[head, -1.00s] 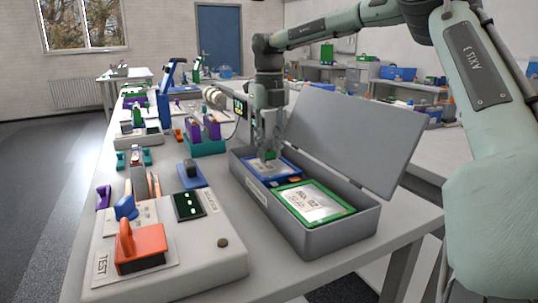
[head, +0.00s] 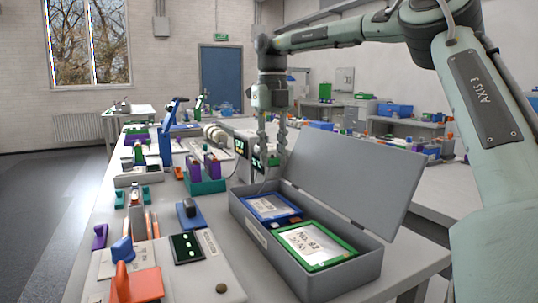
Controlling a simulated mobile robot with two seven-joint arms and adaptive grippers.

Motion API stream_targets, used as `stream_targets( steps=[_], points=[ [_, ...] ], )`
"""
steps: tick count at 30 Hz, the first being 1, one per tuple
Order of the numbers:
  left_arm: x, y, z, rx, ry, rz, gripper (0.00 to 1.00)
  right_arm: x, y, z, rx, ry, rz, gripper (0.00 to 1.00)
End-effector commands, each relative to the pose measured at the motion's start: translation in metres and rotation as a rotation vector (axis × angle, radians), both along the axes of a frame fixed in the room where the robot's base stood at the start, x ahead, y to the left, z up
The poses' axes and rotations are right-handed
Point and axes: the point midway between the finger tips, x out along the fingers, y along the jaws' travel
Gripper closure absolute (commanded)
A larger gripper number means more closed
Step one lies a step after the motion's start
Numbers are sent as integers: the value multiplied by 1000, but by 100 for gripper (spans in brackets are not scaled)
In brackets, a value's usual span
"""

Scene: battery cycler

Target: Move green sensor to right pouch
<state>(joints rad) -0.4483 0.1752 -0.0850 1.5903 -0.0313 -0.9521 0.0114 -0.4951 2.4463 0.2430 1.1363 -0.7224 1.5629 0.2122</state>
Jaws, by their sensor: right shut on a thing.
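My right gripper (head: 272,152) points down above the back end of an open grey box (head: 310,277). It is shut on a small, dark green piece, the green sensor (head: 271,161), which is partly covered by the fingers. A thin cable seems to hang from it toward the box. In the box lie two pouches: a blue-framed pouch (head: 268,207) at the back left, and a green-framed pouch (head: 312,244) at the front right with a handwritten label. The gripper is clear of both pouches. My left gripper is out of view.
The box's grey lid (head: 350,185) stands open along its right side. Left of the box are a white test unit with an orange clamp (head: 137,285), a blue block (head: 189,213) and a teal rack (head: 205,183). A lit display unit stands behind the gripper.

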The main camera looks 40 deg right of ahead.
Motion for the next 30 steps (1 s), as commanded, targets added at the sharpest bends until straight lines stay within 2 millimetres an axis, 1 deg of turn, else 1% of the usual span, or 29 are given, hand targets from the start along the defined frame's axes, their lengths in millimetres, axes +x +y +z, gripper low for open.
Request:
stream_targets(
  steps=[1, 3, 9, 12, 15, 18, 21, 26, 30],
  points=[
    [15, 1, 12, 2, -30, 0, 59, -11, 1, -1, 5, -2, -4, 100],
    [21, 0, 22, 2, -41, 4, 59, -31, 5, 0, 9, 1, -11, 100],
    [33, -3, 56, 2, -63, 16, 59, -97, 24, -11, 16, 6, -17, 100],
    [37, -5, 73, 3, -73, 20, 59, -124, 35, -18, 13, 4, -11, 100],
    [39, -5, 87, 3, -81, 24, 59, -144, 44, -25, 8, 1, -2, 100],
    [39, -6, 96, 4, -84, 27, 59, -156, 51, -31, 4, -1, 4, 100],
    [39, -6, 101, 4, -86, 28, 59, -162, 54, -33, 0, -4, 7, 100],
    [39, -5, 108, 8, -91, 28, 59, -163, 54, -38, -1, -4, 6, 100],
    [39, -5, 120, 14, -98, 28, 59, -163, 54, -45, 0, -3, 7, 100]
  ],
)
